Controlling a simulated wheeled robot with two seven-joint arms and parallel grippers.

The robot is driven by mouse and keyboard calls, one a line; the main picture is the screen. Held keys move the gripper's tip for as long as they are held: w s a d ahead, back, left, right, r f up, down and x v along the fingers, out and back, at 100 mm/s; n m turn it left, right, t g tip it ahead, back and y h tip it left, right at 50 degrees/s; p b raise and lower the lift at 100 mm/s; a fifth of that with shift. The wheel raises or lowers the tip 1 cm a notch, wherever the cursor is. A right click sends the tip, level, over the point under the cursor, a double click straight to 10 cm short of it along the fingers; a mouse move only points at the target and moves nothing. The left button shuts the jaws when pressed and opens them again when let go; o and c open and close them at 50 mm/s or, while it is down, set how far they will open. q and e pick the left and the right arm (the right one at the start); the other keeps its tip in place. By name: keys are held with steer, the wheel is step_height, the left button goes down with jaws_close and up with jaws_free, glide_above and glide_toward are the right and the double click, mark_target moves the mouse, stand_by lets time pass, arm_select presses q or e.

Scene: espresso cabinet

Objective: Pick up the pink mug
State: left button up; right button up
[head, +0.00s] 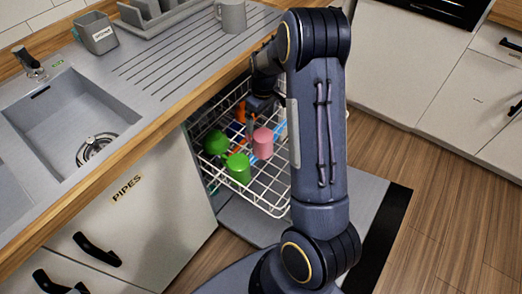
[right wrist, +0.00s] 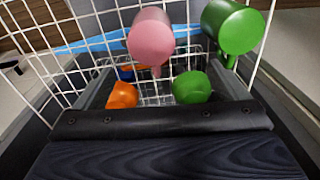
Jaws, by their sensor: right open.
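The pink mug (head: 263,143) is in the white wire rack (head: 270,208) of the pulled-out dishwasher. It also shows in the right wrist view (right wrist: 150,37), beyond my fingers, with its handle toward me. My right gripper (head: 252,120) reaches down into the rack just behind the mug in the head view, partly hidden by my arm. In the right wrist view my right gripper (right wrist: 157,80) is open, its dark fingers spread apart. The mug is not between the fingertips. My left gripper is not in view.
A green mug (head: 238,167) stands beside the pink one, with another green item (head: 216,143) to its left. An orange item (right wrist: 122,96) and a long blue item (right wrist: 110,45) are also in the rack. The wooden counter edge (head: 160,115) borders the rack's left side.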

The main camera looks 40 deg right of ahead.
mark_target(261, 134)
steer(key=shift+n, duration=0.3)
steer(key=f, duration=0.7)
steer(key=w+d+f+b, duration=0.1)
steer(key=f, duration=0.3)
steer(key=shift+f, duration=0.15)
steer(key=shift+c, duration=0.4)
steer(key=c, duration=1.2)
steer(key=shift+o, duration=0.2)
